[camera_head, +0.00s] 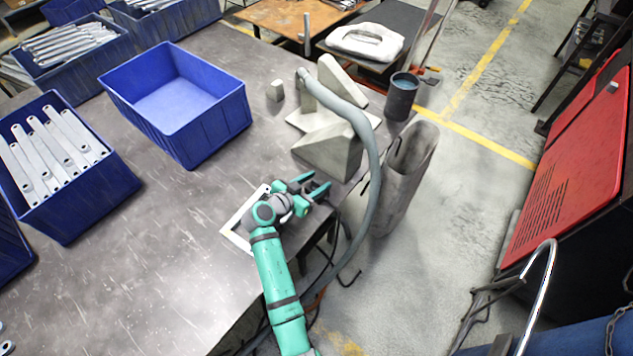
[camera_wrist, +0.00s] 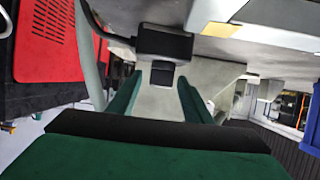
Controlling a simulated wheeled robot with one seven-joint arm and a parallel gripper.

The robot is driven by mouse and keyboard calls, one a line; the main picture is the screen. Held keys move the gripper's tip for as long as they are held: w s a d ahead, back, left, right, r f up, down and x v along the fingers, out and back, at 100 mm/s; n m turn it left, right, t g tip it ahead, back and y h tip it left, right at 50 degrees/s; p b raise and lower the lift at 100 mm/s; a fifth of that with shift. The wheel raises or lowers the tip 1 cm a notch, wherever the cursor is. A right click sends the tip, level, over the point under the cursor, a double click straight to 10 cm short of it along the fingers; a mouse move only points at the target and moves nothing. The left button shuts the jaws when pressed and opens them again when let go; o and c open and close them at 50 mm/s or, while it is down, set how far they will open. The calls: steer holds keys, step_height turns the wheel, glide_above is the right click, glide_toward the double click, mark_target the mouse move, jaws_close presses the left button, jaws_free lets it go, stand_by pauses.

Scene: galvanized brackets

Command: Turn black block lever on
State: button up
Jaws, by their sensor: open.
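A black block (camera_wrist: 165,42) with a smaller dark part below it, likely the lever, shows ahead of my gripper in the wrist view. It lies just beyond the fingertips, and I see no contact. I cannot tell which way the lever is set. In the head view I cannot make out the block clearly. My gripper (camera_head: 312,189) is open and empty near the table's right edge, pointing right. Its two green fingers stand apart in the wrist view (camera_wrist: 160,88).
A grey hose (camera_head: 372,165) arches close to my gripper, beside a grey angular block (camera_head: 330,152). A white frame (camera_head: 234,224) lies under my wrist. An empty blue bin (camera_head: 215,122) and a bin of brackets (camera_head: 103,197) stand left. A dark cup (camera_head: 402,97) is behind.

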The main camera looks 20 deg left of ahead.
steer(key=v, duration=1)
steer(key=shift+s, duration=0.25)
steer(key=shift+n+g+y, duration=0.3)
steer(key=shift+g+y, duration=0.1)
steer(key=d+f, duration=0.1)
steer(key=d, duration=0.1)
steer(key=d+f, duration=0.2)
steer(key=d, duration=0.1)
steer(key=d+f, duration=0.2)
steer(key=shift+d, duration=0.15)
steer(key=s+d+f, duration=0.1)
steer(key=s+d, duration=0.3)
steer(key=d, duration=0.3)
steer(key=s+d+f+n+y, duration=0.1)
steer(key=s+d+f, duration=0.15)
steer(key=d, duration=0.35)
steer(key=s+d+f, duration=0.1)
steer(key=s+d, duration=0.3)
steer(key=d, duration=0.3)
steer(key=s+a+r+n+t+y, duration=0.1)
steer(key=s+a+r+t, duration=0.1)
steer(key=s+r, duration=0.5)
steer(key=s+a+r+n+t+y, duration=0.1)
steer(key=s+r, duration=0.7)
steer(key=s, duration=0.9)
steer(key=shift+s+a+n+t+y, duration=0.35)
steer(key=shift+a+y, duration=0.25)
steer(key=shift+a, duration=0.25)
